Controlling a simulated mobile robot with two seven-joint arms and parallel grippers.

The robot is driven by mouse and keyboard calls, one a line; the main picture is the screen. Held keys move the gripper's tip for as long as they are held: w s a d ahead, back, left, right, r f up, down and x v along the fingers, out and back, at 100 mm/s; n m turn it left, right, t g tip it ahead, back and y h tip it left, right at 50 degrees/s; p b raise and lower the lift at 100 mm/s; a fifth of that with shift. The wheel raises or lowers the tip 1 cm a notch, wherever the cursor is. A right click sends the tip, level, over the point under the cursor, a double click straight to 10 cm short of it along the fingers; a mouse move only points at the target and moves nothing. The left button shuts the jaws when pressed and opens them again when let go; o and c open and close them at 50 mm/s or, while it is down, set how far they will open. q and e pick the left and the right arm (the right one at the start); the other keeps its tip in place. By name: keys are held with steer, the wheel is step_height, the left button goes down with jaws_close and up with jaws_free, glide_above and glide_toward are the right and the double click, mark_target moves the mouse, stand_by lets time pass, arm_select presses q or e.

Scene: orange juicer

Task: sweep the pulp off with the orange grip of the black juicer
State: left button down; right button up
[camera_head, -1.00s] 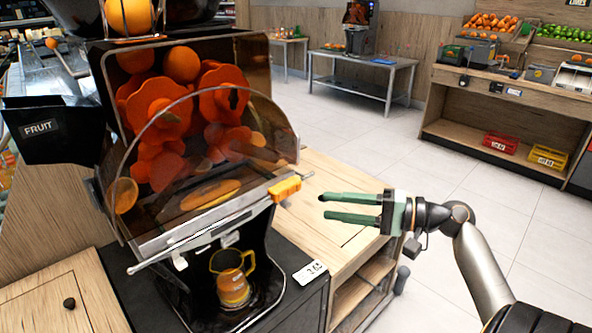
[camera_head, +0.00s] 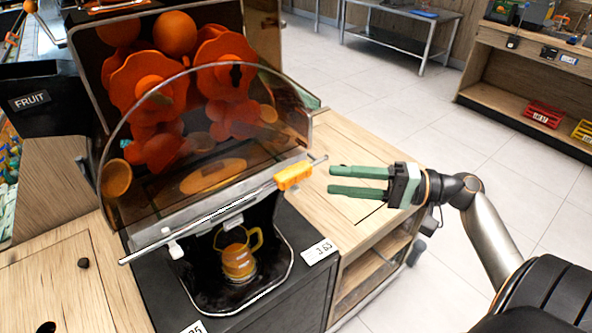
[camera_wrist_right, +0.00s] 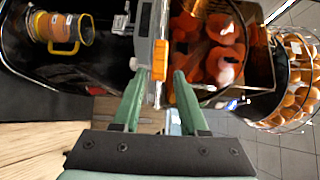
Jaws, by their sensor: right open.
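The black juicer (camera_head: 75,20) stands at the left of the head view, with orange press wheels behind a clear curved cover (camera_head: 215,140). The orange grip (camera_head: 293,175) sits at the right end of the metal rod under the cover. My right gripper (camera_head: 331,180) is open and empty just to the right of the grip, its green fingers pointing at it. In the right wrist view the orange grip (camera_wrist_right: 158,73) lies ahead, between the lines of the two open fingers (camera_wrist_right: 156,82). My left gripper is not in view. I cannot make out the pulp clearly.
A yellow-handled jug (camera_head: 238,258) stands in the juicer's lower bay. A price tag (camera_head: 319,251) is on the dark stand's edge. A wooden counter (camera_head: 345,150) lies beside the juicer under my right gripper. Open floor (camera_head: 400,110) lies beyond.

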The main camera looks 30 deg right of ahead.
mark_target(301, 177)
steer(key=p+x, duration=0.1)
steer(key=x, duration=0.6)
steer(key=shift+w+a+r+p, duration=0.15)
steer(key=shift+w+p, duration=0.1)
steer(key=shift+p, duration=0.15)
steer(key=shift+w+a, duration=0.45)
steer(key=shift+a, duration=0.05)
steer(key=shift+c, duration=0.2)
jaws_close()
stand_by(0.3)
